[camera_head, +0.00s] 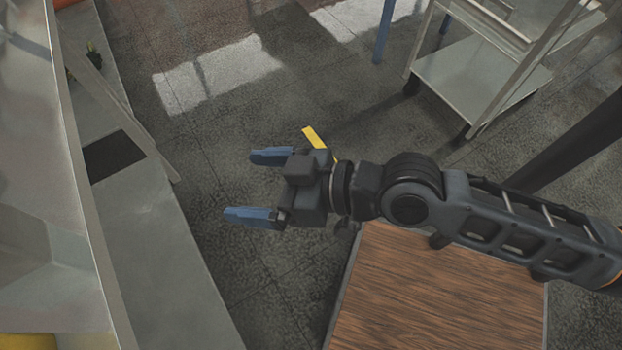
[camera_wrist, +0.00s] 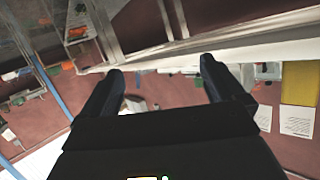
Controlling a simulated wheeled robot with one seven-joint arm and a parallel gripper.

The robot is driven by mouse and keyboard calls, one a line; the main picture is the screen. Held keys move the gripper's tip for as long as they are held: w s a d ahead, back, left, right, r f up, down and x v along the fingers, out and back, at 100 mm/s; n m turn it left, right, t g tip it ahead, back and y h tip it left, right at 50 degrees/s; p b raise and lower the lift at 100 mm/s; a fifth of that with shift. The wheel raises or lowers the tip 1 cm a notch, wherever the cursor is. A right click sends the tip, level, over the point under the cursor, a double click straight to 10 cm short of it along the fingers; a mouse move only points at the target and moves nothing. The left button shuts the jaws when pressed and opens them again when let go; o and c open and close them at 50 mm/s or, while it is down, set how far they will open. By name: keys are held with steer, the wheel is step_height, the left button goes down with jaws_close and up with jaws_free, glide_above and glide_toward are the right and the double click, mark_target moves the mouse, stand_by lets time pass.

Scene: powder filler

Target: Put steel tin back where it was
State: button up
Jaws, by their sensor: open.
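My gripper (camera_head: 240,187) is open and empty in the head view, its two blue fingers spread apart and pointing left. It is held out in the air over the grey floor, between the wooden-topped surface and the grey ledge on the left. In the wrist view my gripper (camera_wrist: 160,82) also shows, with nothing between its fingers. I cannot make out the steel tin in either view.
A wooden-topped surface (camera_head: 440,290) lies below my arm. A grey ledge (camera_head: 160,250) with a dark mat (camera_head: 113,156) runs along the left. A metal cart (camera_head: 480,75) stands at the upper right.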

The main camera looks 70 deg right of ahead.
steer(key=s+d+r+h, duration=0.1)
steer(key=s+r, duration=0.1)
steer(key=s, duration=0.5)
steer(key=s+r+h, duration=0.1)
steer(key=s, duration=0.7)
steer(key=shift+d+r+t, duration=0.3)
steer(key=shift+d+r, duration=0.1)
